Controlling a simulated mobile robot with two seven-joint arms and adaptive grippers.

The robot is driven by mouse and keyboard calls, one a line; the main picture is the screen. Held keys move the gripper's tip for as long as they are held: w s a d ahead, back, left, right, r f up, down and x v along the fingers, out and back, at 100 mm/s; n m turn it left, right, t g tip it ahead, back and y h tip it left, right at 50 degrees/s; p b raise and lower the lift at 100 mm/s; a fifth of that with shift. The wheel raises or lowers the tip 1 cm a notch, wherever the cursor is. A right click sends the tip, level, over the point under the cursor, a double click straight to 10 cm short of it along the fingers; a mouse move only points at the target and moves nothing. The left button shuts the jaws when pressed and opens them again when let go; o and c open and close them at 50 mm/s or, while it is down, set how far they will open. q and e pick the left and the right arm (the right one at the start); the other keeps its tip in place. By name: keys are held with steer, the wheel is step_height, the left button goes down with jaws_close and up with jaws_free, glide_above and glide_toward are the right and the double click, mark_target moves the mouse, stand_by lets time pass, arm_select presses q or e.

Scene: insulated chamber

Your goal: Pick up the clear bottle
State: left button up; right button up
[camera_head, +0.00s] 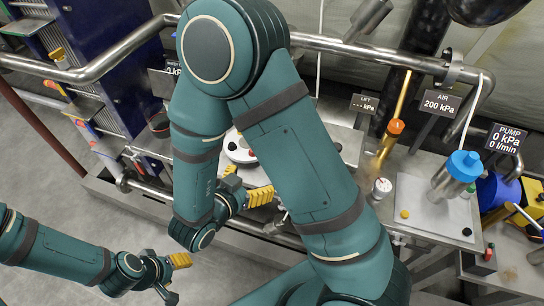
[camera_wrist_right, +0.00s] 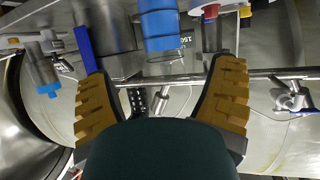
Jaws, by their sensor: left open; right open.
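A see-through, greyish bottle with a blue cap (camera_head: 447,181) stands tilted in the picture on a pale plate at the right of the head view. I take it as the clear bottle. My right gripper (camera_head: 250,186) is open and empty, well to the left of the bottle and apart from it. Its two yellow ribbed fingers also show in the right wrist view (camera_wrist_right: 160,72), spread wide with nothing gripped. My left gripper (camera_head: 178,277) is open and empty at the lower left, over the floor. I cannot tell whether the blue-ended cylinder (camera_wrist_right: 43,72) in the wrist view is this bottle.
A steel rail (camera_head: 350,49) crosses behind. A blue container (camera_head: 495,190) is at right. My right arm hides the middle.

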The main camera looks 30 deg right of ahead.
steer(key=b+x, duration=0.1)
steer(key=x, duration=0.7)
steer(key=shift+w+d+f+b, duration=0.1)
steer(key=shift+d+b, duration=0.05)
steer(key=shift+b, duration=0.2)
steer(key=shift+b+x, duration=0.7)
steer(key=shift+x, duration=1.95)
steer(key=shift+w, duration=0.1)
steer(key=c, duration=1)
